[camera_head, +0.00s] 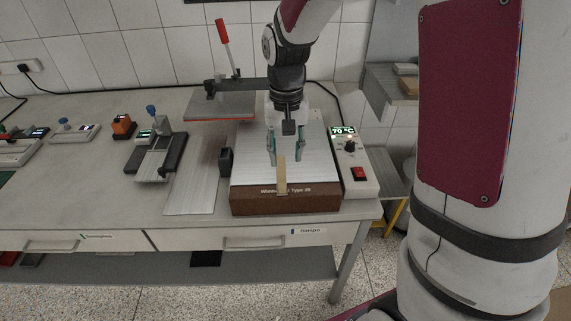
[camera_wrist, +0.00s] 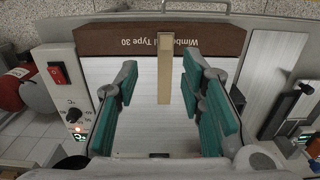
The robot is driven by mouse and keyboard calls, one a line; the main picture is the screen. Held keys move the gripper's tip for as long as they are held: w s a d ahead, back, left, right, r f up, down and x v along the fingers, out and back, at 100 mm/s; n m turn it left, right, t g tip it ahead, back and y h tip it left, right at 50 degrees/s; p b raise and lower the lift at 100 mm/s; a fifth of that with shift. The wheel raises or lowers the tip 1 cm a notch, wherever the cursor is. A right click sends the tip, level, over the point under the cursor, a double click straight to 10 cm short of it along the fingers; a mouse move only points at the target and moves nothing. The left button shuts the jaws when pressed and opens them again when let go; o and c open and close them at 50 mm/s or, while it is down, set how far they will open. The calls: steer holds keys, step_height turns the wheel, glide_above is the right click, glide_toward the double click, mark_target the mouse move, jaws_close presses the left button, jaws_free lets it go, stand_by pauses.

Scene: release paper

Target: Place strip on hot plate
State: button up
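The hot plate (camera_head: 306,170) is a flat silver slab on a brown base marked "Type 30", near the table's front edge; it also shows in the wrist view (camera_wrist: 140,130). A narrow beige strip (camera_head: 282,177) is over the plate's front part, and its front end overlaps the brown face; it also shows in the wrist view (camera_wrist: 164,75). My gripper (camera_head: 286,158) points down above the plate with its teal fingers spread wide. In the wrist view the strip lies between the finger lines, apart from both, and nothing is held.
A control box (camera_head: 356,165) reading 70 °C with a red switch (camera_head: 358,174) adjoins the plate's right. A press with a red handle (camera_head: 222,31) stands behind left. A black block (camera_head: 226,161) and a silver sheet (camera_head: 190,190) are at its left, with small devices further left.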

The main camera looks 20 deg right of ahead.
steer(key=s+r+n+t, duration=0.2)
steer(key=s+r+t, duration=0.1)
steer(key=s+r, duration=0.75)
steer(key=s+r+n+t, duration=0.1)
steer(key=s+r, duration=0.4)
steer(key=s, duration=0.5)
steer(key=shift+r+n+t, duration=0.3)
steer(key=shift+r+t, duration=0.1)
steer(key=shift+t, duration=0.3)
